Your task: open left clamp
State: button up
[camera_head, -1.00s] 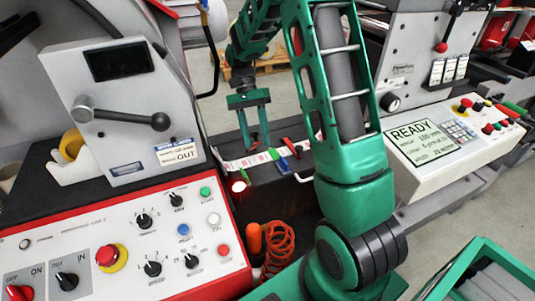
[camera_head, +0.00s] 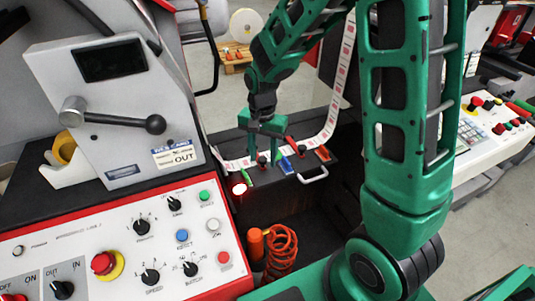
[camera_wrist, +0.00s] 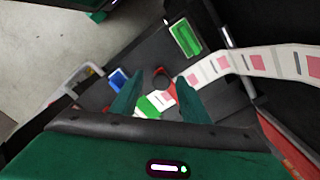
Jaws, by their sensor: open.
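The left clamp (camera_wrist: 171,91), with a red lever and a dark round knob, shows in the wrist view at the label strip. My gripper (camera_wrist: 159,85) is open, with its green fingers on either side of this clamp; I cannot tell whether they touch it. In the head view my gripper (camera_head: 263,158) hangs just over the clamp and hides most of it. The white label strip (camera_head: 238,163) with pink marks runs under the clamp area; it also shows in the wrist view (camera_wrist: 257,60).
A green block (camera_head: 248,175) sits left of my gripper and a blue block (camera_head: 286,166) right of it. A red and orange piece (camera_head: 322,153) and a metal handle (camera_head: 313,175) lie further right. The control panel (camera_head: 125,245) stands at the front left, with an orange coiled hose (camera_head: 281,252) beside it.

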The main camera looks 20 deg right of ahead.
dwell(0.6)
